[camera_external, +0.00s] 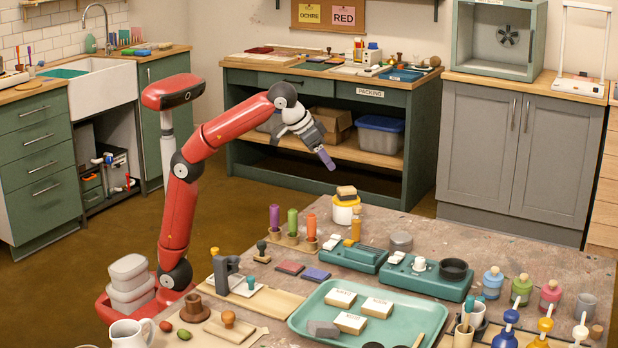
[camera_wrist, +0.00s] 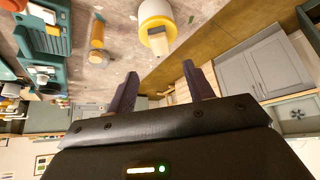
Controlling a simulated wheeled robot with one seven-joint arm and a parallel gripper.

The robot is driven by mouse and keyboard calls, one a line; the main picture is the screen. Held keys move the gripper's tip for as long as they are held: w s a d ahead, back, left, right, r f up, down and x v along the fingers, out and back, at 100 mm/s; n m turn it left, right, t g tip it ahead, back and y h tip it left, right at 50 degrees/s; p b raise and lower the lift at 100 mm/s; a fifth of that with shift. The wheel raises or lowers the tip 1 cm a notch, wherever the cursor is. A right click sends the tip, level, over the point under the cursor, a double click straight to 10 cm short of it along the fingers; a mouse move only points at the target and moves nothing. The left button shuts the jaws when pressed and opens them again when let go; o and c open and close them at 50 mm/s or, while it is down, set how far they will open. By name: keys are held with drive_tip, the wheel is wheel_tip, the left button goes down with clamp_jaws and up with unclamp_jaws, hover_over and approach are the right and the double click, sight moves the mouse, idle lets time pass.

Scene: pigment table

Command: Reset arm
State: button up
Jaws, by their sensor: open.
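My red arm (camera_external: 178,205) stands at the left edge of the table (camera_external: 440,235) and reaches up and to the right. My gripper (camera_external: 328,160) hangs in the air beyond the table's far edge, tilted down. In the wrist view my gripper (camera_wrist: 160,85) shows two dark purple fingers spread apart with nothing between them. A white jar with a yellow band (camera_external: 345,212) stands at the table's far edge, below and right of the gripper, apart from it. The jar also shows in the wrist view (camera_wrist: 157,22), past the fingertips.
The near table is crowded. A teal tray (camera_external: 300,315) holds several white labelled blocks. Teal devices (camera_external: 440,283), bottles (camera_external: 493,282) and a rack of coloured tubes (camera_external: 292,240) stand around it. A green packing bench (camera_external: 330,85) is behind the arm. Open floor (camera_external: 235,195) lies between them.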

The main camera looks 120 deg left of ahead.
drive_tip(key=shift+s+d+r, duration=0.25)
drive_tip(key=shift+r, duration=0.3)
